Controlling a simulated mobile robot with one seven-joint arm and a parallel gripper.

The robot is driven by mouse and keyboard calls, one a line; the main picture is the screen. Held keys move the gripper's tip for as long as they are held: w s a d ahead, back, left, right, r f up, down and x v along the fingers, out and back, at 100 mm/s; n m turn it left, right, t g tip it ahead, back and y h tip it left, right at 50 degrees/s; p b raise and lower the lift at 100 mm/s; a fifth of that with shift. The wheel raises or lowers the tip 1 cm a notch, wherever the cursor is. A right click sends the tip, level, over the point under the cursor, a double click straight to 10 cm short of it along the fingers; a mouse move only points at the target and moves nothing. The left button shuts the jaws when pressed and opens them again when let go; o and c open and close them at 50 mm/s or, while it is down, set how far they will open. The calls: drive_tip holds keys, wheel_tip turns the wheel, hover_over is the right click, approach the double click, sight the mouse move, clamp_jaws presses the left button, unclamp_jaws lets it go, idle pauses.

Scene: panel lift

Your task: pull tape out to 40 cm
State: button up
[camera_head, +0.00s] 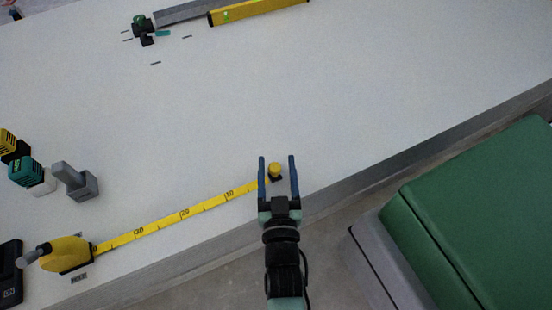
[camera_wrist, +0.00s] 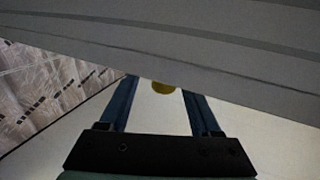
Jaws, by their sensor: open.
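The yellow tape measure case (camera_head: 66,252) sits at the lower left of the white table. A yellow knob (camera_head: 275,168) on a dark base is at the tape's free end. My gripper (camera_head: 277,159) is open, with one blue finger on each side of the knob. In the wrist view, the knob (camera_wrist: 163,88) shows between the open fingers, partly hidden by a grey edge above.
A grey block-shaped fixture (camera_head: 78,182) and yellow and teal items (camera_head: 25,172) stand at the left. A yellow level (camera_head: 255,11) lies at the back. A green-topped unit (camera_head: 480,215) stands off the table at right. The table's middle is clear.

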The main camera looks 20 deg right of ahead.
sight(279, 165)
drive_tip(key=shift+b+x, duration=0.55)
drive_tip(key=shift+x, duration=1.15)
drive_tip(key=c, duration=0.9)
clamp_jaws()
drive_tip(key=shift+s+d, duration=0.1)
drive_tip(key=shift+s+d+f, duration=0.1)
